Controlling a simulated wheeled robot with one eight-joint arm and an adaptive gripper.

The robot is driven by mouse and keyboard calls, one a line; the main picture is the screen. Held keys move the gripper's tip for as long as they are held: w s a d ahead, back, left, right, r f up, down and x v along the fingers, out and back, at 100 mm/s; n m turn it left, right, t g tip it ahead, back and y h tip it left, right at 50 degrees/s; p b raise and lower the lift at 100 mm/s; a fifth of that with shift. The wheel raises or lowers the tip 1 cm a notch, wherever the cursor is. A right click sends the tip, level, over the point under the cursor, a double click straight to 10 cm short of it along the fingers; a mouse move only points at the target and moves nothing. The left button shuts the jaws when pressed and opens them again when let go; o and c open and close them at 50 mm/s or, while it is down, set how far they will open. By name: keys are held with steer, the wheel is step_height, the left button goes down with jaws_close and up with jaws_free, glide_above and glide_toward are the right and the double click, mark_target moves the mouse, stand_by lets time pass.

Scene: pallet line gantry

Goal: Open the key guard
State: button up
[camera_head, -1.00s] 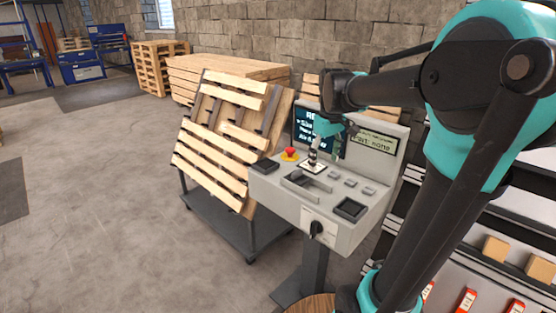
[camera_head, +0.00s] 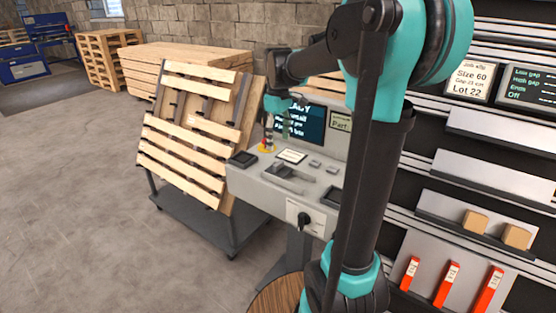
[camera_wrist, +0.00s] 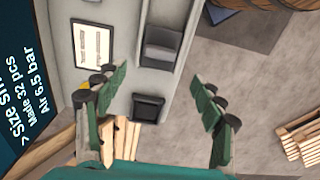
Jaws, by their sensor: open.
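The grey control console (camera_head: 265,185) stands in the middle of the head view. Its sloping top carries a raised grey housing (camera_head: 290,173), which also shows in the wrist view (camera_wrist: 162,47) with a darker grey piece inside. This may be the key guard, but I cannot tell for sure. A black rotary switch (camera_head: 303,220) is on the console's front face.
A screen (camera_head: 300,122) stands behind. A tilted pallet on a cart (camera_head: 190,140) is close on the left. Shelves with red-labelled items (camera_head: 450,285) are on the right. Floor at left is clear.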

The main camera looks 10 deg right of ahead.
mark_target(279, 162)
step_height(279, 162, down, 8)
steer(key=shift+f, duration=0.15)
steer(key=shift+c, duration=0.6)
